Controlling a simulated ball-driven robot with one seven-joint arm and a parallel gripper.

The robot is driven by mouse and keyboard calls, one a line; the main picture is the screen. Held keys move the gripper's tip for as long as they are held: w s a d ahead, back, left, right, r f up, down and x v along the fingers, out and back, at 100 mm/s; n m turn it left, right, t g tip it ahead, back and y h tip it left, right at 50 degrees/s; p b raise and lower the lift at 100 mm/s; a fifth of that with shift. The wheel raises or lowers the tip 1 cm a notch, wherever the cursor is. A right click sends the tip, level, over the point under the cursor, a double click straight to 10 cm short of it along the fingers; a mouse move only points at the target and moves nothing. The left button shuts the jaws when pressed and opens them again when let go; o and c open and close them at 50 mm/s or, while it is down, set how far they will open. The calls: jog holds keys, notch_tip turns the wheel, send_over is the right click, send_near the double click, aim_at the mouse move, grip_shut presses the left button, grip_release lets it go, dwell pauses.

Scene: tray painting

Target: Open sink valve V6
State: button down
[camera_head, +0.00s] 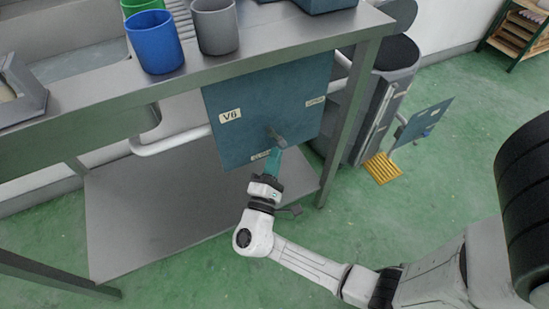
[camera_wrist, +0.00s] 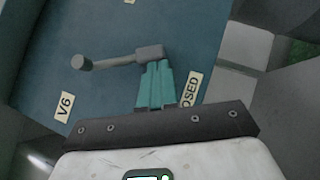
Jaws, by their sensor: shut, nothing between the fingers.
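The valve panel (camera_head: 235,145) is a blue board under the steel counter, with a V6 label (camera_head: 230,115); the label (camera_wrist: 65,105) also shows in the wrist view. A grey valve lever (camera_head: 277,138) sits on the panel's lower right part. In the wrist view the lever (camera_wrist: 115,60) runs from a round knob at left to a block at right. My gripper (camera_head: 274,152) has its teal fingers shut and empty. Its tips (camera_wrist: 152,66) are at the block end; I cannot tell whether they touch.
A blue cup (camera_head: 155,42) and a grey cup (camera_head: 215,27) stand on the counter (camera_head: 95,80) above the panel. A table leg (camera_head: 350,115) is right of the panel. A lower shelf (camera_head: 150,220) lies below. A grey bin (camera_head: 385,95) stands beyond. Green floor is open at right.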

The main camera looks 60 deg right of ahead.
jog(key=shift+s+d+n+t+h+b, duration=0.3)
jog(key=shift+d+n+t, duration=0.1)
jog(key=shift+n+t, duration=0.15)
jog(key=shift+s+d+n+t+h+b, duration=0.35)
jog(key=shift+d+n+t, duration=0.15)
jog(key=shift+n, duration=0.35)
jog(key=s+d+r+n+t, duration=0.2)
jog(key=s+d+r, duration=0.1)
jog(key=d+r, duration=0.2)
jog(key=shift+s+d+r+n, duration=0.2)
jog(key=shift+s+r+n, duration=0.1)
jog(key=shift+r, duration=0.35)
dwell(0.4)
